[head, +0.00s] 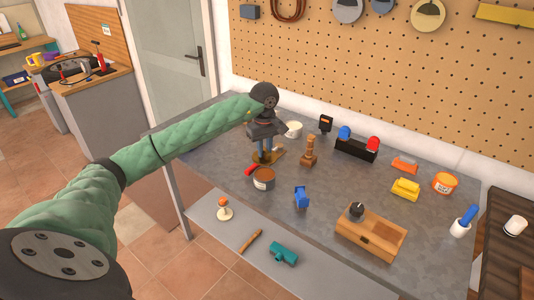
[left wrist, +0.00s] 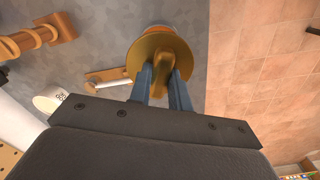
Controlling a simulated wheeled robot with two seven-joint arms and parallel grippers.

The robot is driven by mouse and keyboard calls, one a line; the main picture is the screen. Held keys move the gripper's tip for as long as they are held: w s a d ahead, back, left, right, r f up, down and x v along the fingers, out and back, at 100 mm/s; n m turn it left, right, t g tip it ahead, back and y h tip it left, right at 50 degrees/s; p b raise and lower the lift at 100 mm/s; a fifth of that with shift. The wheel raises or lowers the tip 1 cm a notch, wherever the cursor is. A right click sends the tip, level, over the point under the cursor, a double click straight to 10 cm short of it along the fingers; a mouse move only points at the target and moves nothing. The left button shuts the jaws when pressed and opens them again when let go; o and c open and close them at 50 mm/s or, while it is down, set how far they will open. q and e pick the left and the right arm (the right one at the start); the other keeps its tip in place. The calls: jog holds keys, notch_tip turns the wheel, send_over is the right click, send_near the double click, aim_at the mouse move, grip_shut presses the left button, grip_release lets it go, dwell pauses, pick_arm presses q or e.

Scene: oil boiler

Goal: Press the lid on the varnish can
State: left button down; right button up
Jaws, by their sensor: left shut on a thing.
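My left gripper (head: 265,153) is shut on the knob of a round golden-brown lid (head: 261,160), which also shows in the left wrist view (left wrist: 146,50). The lid is above the grey bench, just behind an open can with brown contents (head: 263,174), apparently the varnish can. The can stands upright near the bench's front edge. In the left wrist view the blue fingers (left wrist: 164,80) close on the knob, and an orange edge shows past the lid; I cannot tell what it is. My right gripper is not in view.
A wooden post-like piece (head: 309,151) stands right of the lid. A white cup (head: 294,129) is behind it. A wooden box (head: 371,236) stands further right.

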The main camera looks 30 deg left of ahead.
aim_at(264, 160)
pick_arm(q)
jog(key=shift+s+a+r+m, duration=0.15)
jog(key=shift+s+m, duration=0.05)
jog(key=shift+m, duration=0.1)
jog(key=shift+w, duration=0.1)
jog(key=shift+w+f+m, duration=0.3)
jog(key=shift+f, duration=0.3)
jog(key=shift+s+f, duration=0.3)
jog(key=shift+f, duration=0.45)
jog(key=shift+w+f, duration=0.2)
jog(key=shift+f, duration=0.9)
jog(key=shift+s+f+b, duration=0.1)
jog(key=shift+f+b, duration=0.3)
jog(key=shift+b, duration=0.35)
jog(key=shift+f, duration=0.35)
jog(key=shift+f+b, duration=0.2)
jog(key=shift+b, duration=0.25)
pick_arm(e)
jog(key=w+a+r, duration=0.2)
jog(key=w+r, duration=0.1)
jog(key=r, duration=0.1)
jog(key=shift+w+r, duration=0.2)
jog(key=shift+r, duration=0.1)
